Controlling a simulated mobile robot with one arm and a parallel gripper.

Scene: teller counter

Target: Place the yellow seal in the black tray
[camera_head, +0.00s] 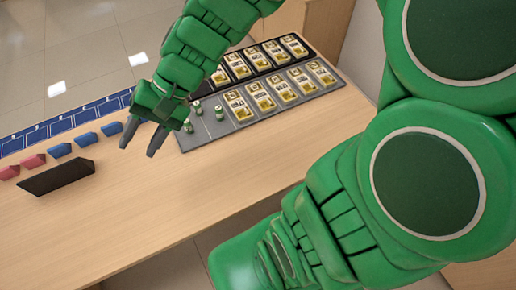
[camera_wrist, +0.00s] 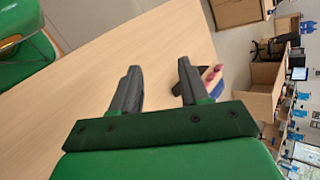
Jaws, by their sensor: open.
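I see no yellow seal in either view. A long black block-like thing (camera_head: 56,177), which may be the black tray, lies on the counter at the left in the head view. Whether it is hollow I cannot tell. Two red blocks (camera_head: 32,161) and several blue blocks (camera_head: 86,139), perhaps seals, stand in a row behind it. My gripper (camera_head: 142,139) is open and empty above the counter, right of these blocks. In the wrist view its fingers (camera_wrist: 159,68) are apart, with bare wood between them. A dark thing and a red thing (camera_wrist: 213,73) show partly behind the right finger.
A grey tray (camera_head: 213,125) with several yellow-and-white bundles and small green rolls lies right of my gripper. A blue panelled strip (camera_head: 62,126) runs along the counter's far edge. The wooden counter (camera_head: 150,210) is clear in front. Desks and chairs stand beyond in the wrist view.

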